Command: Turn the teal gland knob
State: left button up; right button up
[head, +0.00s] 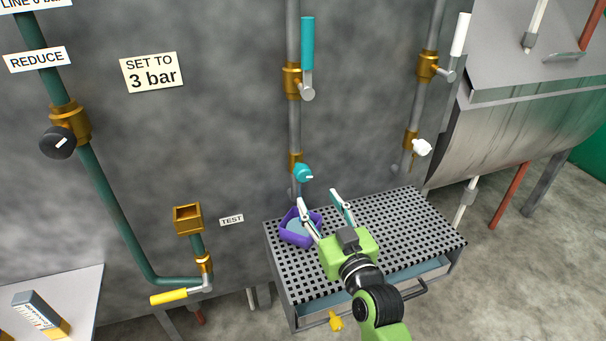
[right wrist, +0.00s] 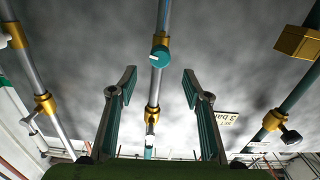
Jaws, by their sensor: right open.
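The teal gland knob (head: 304,173) sits on a brass fitting on the middle grey pipe, low on the wall. It has a pale mark on its face. It also shows in the right wrist view (right wrist: 160,57), above and between the fingers. My right gripper (head: 320,198) is open and empty, below the knob and over the grated stand. In the right wrist view my right gripper (right wrist: 160,78) has its two fingers spread wide, apart from the pipe. My left gripper is not in view.
The grated stand (head: 400,212) holds a purple tray (head: 290,238) left of my fingers. A teal lever (head: 307,45) hangs above on the same pipe. A white knob (head: 421,147) is on the right pipe. A black knob (head: 58,142) is at left.

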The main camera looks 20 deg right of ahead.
aim_at(305, 178)
jog(key=w, duration=0.3)
jog(key=w+p, duration=0.1)
jog(key=w, duration=0.7)
jog(key=shift+w+a+f, duration=0.1)
jog(key=shift+w+a, duration=0.15)
jog(key=shift+c, duration=0.5)
jog(key=c, duration=1)
